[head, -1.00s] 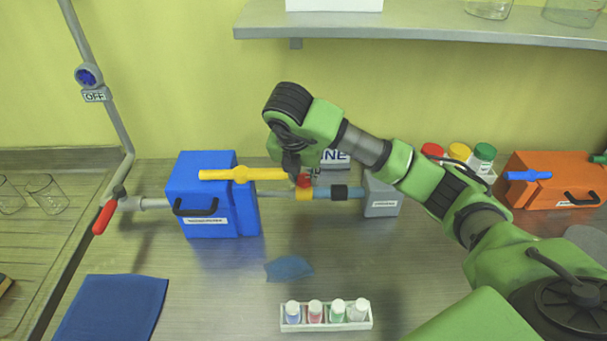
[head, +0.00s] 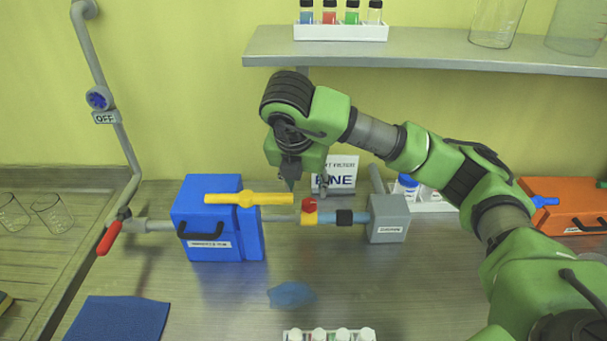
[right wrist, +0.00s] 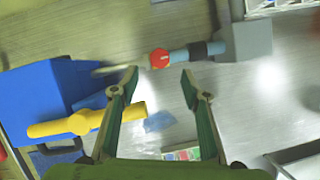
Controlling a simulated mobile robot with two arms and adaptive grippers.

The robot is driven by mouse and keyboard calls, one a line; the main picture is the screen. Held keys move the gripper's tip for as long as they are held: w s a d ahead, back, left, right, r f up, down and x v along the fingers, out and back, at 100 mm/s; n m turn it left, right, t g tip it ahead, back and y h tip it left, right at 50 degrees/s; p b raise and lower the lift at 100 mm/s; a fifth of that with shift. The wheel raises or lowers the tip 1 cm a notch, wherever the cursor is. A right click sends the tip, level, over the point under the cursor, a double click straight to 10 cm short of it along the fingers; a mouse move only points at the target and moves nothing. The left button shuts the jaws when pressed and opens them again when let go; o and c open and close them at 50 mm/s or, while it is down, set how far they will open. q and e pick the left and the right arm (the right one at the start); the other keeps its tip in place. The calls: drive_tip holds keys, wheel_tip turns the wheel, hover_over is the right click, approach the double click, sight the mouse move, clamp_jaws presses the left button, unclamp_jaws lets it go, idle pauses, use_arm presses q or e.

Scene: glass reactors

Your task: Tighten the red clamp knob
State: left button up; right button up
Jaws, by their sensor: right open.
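The red clamp knob (head: 309,206) sits on a yellow clamp (head: 309,219) on the pipe between the blue box and the grey box. In the right wrist view the knob (right wrist: 160,58) lies beyond and between the two fingertips, with nothing touching it. My right gripper (head: 307,188) is open and empty, a little above the knob in the head view. In the right wrist view its fingers (right wrist: 159,76) are spread wide. My left gripper is not in view.
The blue box (head: 218,222) with a yellow handle (head: 247,199) stands left of the clamp. The grey box (head: 388,219) stands right. A sign (head: 336,175) stands behind. A blue cloth patch (head: 291,294) and a vial rack (head: 329,335) lie in front.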

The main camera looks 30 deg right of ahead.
drive_tip(key=shift+v, duration=2.15)
drive_tip(key=shift+s+f, duration=0.1)
